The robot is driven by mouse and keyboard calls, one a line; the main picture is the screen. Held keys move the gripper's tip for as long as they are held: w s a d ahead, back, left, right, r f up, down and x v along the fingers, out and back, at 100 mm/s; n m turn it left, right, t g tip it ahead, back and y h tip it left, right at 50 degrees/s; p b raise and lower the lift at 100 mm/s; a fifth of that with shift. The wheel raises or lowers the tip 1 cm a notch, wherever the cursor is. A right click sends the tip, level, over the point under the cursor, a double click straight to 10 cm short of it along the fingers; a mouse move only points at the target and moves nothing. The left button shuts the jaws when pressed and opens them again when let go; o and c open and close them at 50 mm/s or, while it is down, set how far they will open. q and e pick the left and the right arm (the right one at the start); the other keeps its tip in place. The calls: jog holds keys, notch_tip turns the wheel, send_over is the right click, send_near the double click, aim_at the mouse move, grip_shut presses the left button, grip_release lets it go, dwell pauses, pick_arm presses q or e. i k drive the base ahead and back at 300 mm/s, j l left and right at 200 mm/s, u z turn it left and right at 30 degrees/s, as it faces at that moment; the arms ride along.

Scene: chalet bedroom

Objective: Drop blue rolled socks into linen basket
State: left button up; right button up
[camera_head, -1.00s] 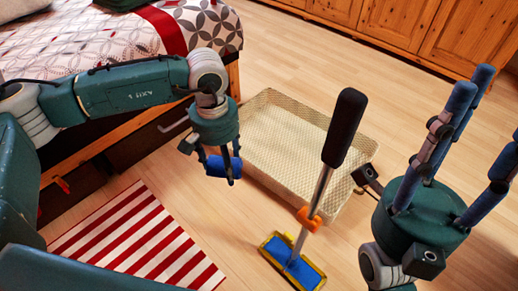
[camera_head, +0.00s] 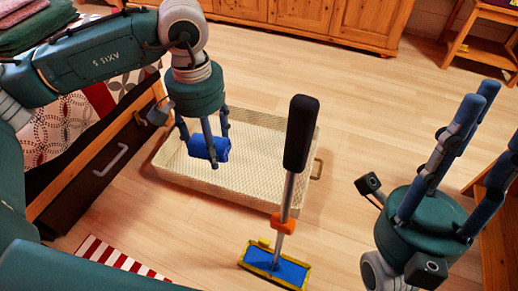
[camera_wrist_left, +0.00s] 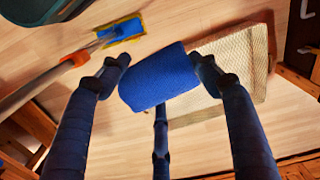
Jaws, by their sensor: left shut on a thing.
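The blue rolled socks (camera_head: 209,148) are held between the fingers of my left gripper (camera_head: 208,150), which is shut on them. They also show large in the left wrist view (camera_wrist_left: 160,78), between the dark blue fingers. The linen basket (camera_head: 262,192), a shallow cream woven tray, lies on the floor. In the head view the socks appear over the basket's left part, above it and apart from its floor. In the wrist view the basket (camera_wrist_left: 240,60) is partly behind the socks. My right gripper (camera_head: 465,165) is open and empty at the right.
A mop (camera_head: 297,140) with black handle and blue-yellow head stands in front of the basket, its handle crossing the basket's right side. A bed with a drawer (camera_head: 95,180) is at left, a striped rug (camera_head: 110,262) in front. Wooden cabinets (camera_head: 300,18) line the back.

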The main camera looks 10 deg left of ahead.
aim_at(242, 157)
jog(key=j+z, duration=0.45)
jog(key=j, duration=0.35)
jog(key=j+z, duration=0.45)
jog(key=j, duration=0.35)
jog(key=j+z, duration=0.25)
jog(key=z, duration=0.15)
jog(key=j+z, duration=0.25)
jog(key=z, duration=0.2)
jog(key=j+z, duration=0.25)
jog(key=z, duration=0.15)
jog(key=j, duration=0.3)
jog(key=j+u, duration=0.25)
jog(key=u, duration=0.25)
jog(key=i+j+u, duration=0.15)
jog(key=u, duration=0.35)
